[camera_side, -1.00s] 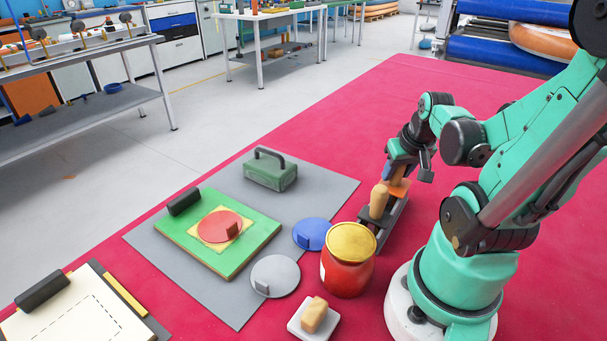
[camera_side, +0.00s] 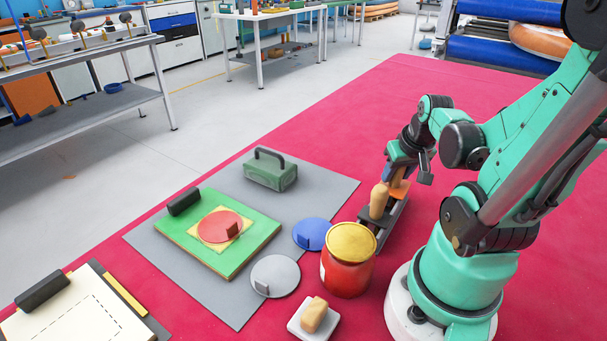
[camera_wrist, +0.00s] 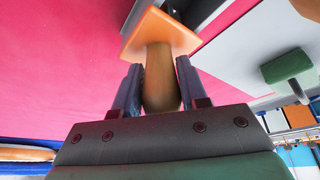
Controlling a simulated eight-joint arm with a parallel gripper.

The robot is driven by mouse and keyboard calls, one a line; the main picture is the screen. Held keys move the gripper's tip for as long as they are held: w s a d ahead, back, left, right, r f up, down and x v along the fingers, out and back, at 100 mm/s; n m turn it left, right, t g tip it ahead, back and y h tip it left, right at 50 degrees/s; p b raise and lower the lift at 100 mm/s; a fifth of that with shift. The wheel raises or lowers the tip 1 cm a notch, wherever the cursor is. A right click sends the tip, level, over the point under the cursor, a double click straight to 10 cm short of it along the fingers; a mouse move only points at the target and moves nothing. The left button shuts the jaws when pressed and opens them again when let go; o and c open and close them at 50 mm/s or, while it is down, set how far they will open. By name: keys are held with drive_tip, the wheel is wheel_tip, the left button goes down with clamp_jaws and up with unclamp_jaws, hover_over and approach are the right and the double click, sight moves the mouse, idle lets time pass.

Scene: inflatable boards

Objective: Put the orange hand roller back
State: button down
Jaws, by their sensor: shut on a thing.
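The orange hand roller (camera_side: 400,188) is in my gripper (camera_side: 396,172), at the dark rack (camera_side: 394,228) right of the red jar. In the wrist view, its wooden handle (camera_wrist: 159,75) is between the two blue fingers of my gripper (camera_wrist: 158,85), with the flat-looking orange part (camera_wrist: 140,40) beyond the tips. The fingers are shut on the handle. A second tool with a pale wooden handle (camera_side: 378,201) stands upright in the rack, just left of the roller. I cannot tell whether the roller rests in the rack.
A red jar with a gold lid (camera_side: 347,270) stands close to the rack. A grey mat (camera_side: 320,188) bears a green board (camera_side: 195,250), a blue disc (camera_side: 312,234), a grey disc (camera_side: 280,280) and a green handled block (camera_side: 270,170). The red floor behind is clear.

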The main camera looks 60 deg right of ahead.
drive_tip(key=shift+f, duration=0.2)
idle(0.4)
unclamp_jaws()
idle(0.5)
drive_tip(key=shift+r, duration=0.15)
drive_tip(key=shift+r, duration=2.85)
drive_tip(key=w+a+r+n+t+y, duration=0.1)
drive_tip(key=w+a+n, duration=0.3)
drive_tip(key=a, duration=0.5)
drive_tip(key=w+a+r+n+t+y, duration=0.1)
drive_tip(key=w+a+n, duration=0.4)
drive_tip(key=a, duration=0.5)
drive_tip(key=w+t+y, duration=0.1)
drive_tip(key=w+t, duration=0.1)
drive_tip(key=shift+w, duration=0.4)
